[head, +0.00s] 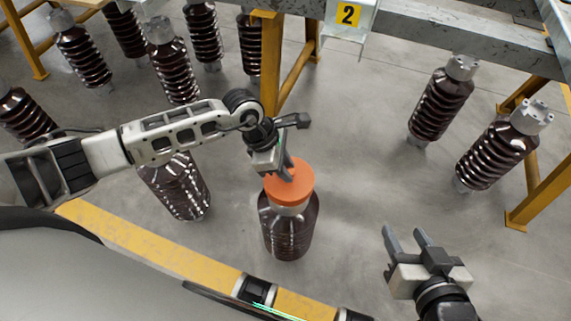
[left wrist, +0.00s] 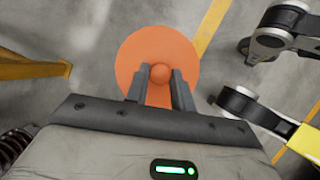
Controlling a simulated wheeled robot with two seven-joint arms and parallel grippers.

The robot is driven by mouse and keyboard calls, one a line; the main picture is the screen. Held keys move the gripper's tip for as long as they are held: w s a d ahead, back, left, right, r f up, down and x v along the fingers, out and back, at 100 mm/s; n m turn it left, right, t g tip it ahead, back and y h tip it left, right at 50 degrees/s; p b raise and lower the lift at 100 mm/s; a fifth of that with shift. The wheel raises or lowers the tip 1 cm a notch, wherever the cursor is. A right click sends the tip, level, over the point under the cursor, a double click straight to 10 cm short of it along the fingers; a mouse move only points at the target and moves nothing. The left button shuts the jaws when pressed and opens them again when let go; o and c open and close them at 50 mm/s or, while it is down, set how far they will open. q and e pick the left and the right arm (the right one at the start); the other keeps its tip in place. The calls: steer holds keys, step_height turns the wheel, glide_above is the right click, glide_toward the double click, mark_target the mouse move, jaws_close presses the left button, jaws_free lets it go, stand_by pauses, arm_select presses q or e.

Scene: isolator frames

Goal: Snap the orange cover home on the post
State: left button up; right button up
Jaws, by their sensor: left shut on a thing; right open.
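The orange cover (head: 291,183) is a round disc with a small knob on top. It sits at the top of a dark brown ribbed post (head: 288,228) in front of me, with a pale collar (head: 289,210) showing just under it. I cannot tell whether the cover is fully seated. My left gripper (head: 288,172) is shut on the cover's knob from above; the left wrist view shows the fingers (left wrist: 160,88) on either side of the knob and the disc (left wrist: 140,52) beneath. My right gripper (head: 406,240) is open and empty, to the right of the post.
Several other brown ribbed posts stand around: one (head: 177,185) close on the left under my left arm, two (head: 441,104) at the right, more at the back left. Grey floor is clear between.

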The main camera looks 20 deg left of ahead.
arm_select(q)
steer(key=shift+f+b, duration=1.3)
steer(key=shift+f, duration=0.2)
arm_select(e)
steer(key=shift+f, duration=1.3)
arm_select(q)
steer(key=o, duration=1)
steer(key=shift+r, duration=0.1)
steer(key=shift+o, duration=0.2)
steer(key=shift+r, duration=0.1)
steer(key=p+v, duration=0.2)
steer(key=v, duration=1.3)
steer(key=shift+a+r+p, duration=0.25)
steer(key=shift+r+p, duration=0.05)
steer(key=shift+p, duration=0.1)
arm_select(e)
steer(key=shift+w+a+r, duration=0.1)
steer(key=shift+a+r, duration=0.1)
steer(key=shift+r, duration=0.7)
